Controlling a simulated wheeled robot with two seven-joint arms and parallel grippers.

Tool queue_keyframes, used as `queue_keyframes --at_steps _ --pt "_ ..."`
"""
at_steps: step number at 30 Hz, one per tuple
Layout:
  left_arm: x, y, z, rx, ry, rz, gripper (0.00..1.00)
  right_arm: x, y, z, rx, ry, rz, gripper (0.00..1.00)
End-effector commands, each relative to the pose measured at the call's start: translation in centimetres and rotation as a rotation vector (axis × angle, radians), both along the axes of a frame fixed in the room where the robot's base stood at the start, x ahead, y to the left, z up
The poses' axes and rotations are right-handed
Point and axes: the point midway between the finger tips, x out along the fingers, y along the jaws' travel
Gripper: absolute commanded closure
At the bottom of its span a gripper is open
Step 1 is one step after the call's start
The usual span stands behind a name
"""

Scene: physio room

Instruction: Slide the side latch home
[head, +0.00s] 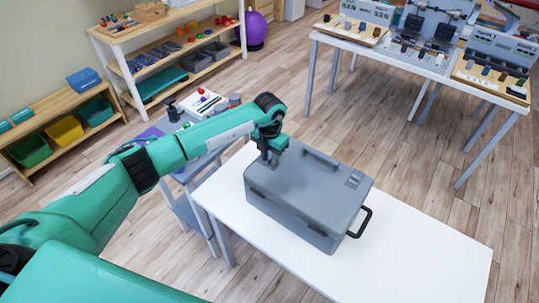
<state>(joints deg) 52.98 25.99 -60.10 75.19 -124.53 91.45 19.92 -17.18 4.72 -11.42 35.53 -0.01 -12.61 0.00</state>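A grey case (300,200) with a closed lid sits on a white table (420,254). A raised grey bar (321,158) runs along the back of its lid, and a small grey fitting (355,178) sits at the lid's right end. A black handle (364,222) sticks out from its right side. I cannot tell which part is the side latch. My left gripper (268,158) points down at the lid's back left corner. Its fingertips are small and dark, so I cannot tell its opening or whether it touches the case. My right gripper is out of view.
A small grey trolley (196,212) with items on top stands left of the table, under my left arm. Wooden shelves (112,60) with bins line the back left. Another table (400,56) with boards stands at the back right. The white table's right part is clear.

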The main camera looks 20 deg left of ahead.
Motion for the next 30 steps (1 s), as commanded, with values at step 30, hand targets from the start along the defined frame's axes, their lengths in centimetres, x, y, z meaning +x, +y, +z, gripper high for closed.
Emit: queue_keyframes --at_steps 30 --pt "1.0 2.8 0.1 0.001 0.000 0.002 0.80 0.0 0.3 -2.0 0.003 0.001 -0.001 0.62"
